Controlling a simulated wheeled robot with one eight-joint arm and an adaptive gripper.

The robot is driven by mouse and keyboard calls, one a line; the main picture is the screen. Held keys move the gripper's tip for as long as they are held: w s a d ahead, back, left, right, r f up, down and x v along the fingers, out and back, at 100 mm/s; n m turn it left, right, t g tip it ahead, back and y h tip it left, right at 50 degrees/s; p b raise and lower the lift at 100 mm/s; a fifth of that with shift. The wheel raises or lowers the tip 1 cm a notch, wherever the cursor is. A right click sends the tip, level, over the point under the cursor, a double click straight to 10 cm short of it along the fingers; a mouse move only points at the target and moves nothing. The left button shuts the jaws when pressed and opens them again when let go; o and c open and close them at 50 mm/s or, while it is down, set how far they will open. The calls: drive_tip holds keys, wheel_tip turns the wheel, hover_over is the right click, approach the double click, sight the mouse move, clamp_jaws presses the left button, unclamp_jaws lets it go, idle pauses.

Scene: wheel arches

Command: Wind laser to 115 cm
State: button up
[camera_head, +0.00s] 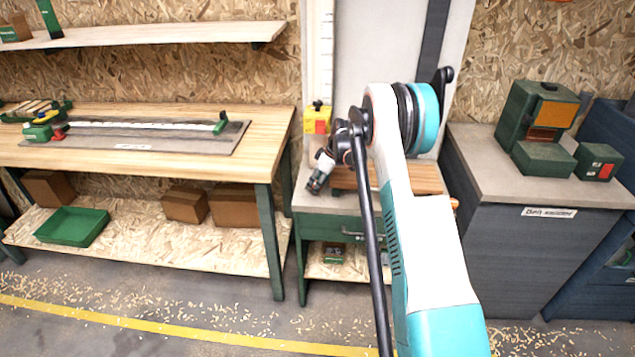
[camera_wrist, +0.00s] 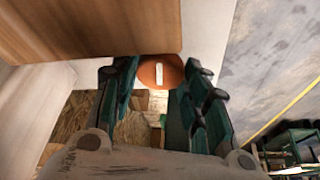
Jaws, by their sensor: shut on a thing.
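A vertical pale measuring scale (camera_head: 325,60) stands against the backboard behind the middle bench. A yellow-and-red unit (camera_head: 317,120) sits at its lower part; its reading is too small to make out. In the wrist view an orange round knob (camera_wrist: 160,72) with a white mark on its face lies between the fingertips, just under a wooden block's edge. My gripper (camera_wrist: 152,82) is shut on this knob, with dark green fingers at either side.
A wooden block (camera_head: 424,177) lies on the middle bench, partly behind my arm. A long workbench (camera_head: 262,135) stands left, a grey cabinet (camera_head: 500,255) right. The floor in front is clear apart from shavings.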

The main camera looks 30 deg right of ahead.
drive_tip(key=o, duration=1)
drive_tip(key=shift+o, duration=0.2)
drive_tip(key=shift+d+n+y, duration=0.1)
drive_tip(key=shift+n+y, duration=0.2)
drive_tip(key=shift+n, duration=0.5)
drive_tip(key=a+p+v, duration=0.1)
drive_tip(key=p+v, duration=0.3)
drive_tip(key=v, duration=1.1)
drive_tip(key=s+a+r+m+h, duration=0.1)
drive_tip(key=s+a+r+m, duration=0.1)
drive_tip(key=s+a+r, duration=0.2)
drive_tip(key=s+a+r+m+h, duration=0.1)
drive_tip(key=s+a+r+m, duration=0.1)
drive_tip(key=s+a+r, duration=0.2)
drive_tip(key=shift+a+r+b, duration=0.45)
drive_tip(key=shift+a+r, duration=1.4)
drive_tip(key=shift+r, duration=0.6)
